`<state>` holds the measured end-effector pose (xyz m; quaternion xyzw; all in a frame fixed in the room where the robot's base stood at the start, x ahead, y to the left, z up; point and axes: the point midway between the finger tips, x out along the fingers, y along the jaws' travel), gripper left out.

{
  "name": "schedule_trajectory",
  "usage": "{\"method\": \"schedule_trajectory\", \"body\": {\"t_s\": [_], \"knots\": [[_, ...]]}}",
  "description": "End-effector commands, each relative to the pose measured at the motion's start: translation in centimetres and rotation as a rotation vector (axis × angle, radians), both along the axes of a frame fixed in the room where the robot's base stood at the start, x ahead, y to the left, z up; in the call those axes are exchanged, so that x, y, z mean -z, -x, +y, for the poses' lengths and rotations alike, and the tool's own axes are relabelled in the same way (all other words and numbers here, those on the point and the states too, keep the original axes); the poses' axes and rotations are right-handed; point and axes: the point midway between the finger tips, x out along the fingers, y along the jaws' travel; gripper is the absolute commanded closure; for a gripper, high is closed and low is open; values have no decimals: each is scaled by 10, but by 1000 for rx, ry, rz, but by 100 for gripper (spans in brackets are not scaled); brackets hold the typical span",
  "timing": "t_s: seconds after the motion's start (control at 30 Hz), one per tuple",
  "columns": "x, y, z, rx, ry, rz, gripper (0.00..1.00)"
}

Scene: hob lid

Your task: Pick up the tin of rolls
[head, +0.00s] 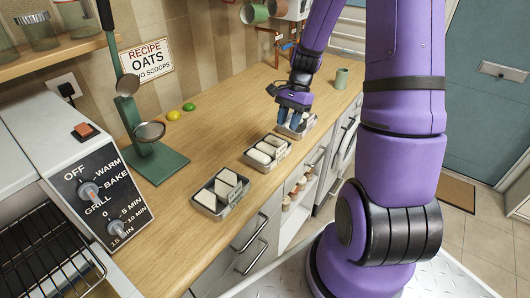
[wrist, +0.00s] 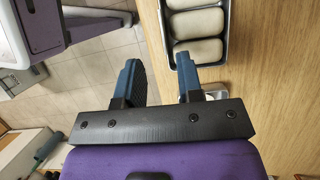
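Three metal tins stand in a row along the front of the counter. The middle tin (head: 251,160) holds rounded pale rolls (head: 264,151); what looks like the same tin shows at the top of the wrist view (wrist: 228,50). The far tin (head: 307,128) is mostly behind my gripper, and its contents are hard to make out. My gripper (head: 290,118) is over the far tin, its blue fingers apart. In the wrist view my gripper (wrist: 157,65) is open, with nothing seen held. A bit of metal rim shows beside the right finger; contact cannot be told.
The near tin (head: 211,205) holds pale angular pieces. A green scale stand (head: 155,165), a lemon (head: 173,115) and a lime (head: 189,106) sit towards the wall. A green cup (head: 341,78) stands at the far end. The counter between is clear.

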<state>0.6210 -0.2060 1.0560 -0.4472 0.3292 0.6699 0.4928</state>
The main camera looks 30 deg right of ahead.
Motion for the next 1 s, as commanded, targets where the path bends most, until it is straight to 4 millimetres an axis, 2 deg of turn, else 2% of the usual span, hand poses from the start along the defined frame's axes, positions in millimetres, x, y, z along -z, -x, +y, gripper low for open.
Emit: {"method": "schedule_trajectory", "body": {"t_s": [0.13, 0.47, 0.73, 1.0], "knots": [[22, 3, 9, -2, -2, 3, 66], [45, 5, 16, -4, -1, 1, 66], [78, 5, 25, -3, -1, 3, 66], [87, 6, 28, -3, 1, -1, 66]]}}
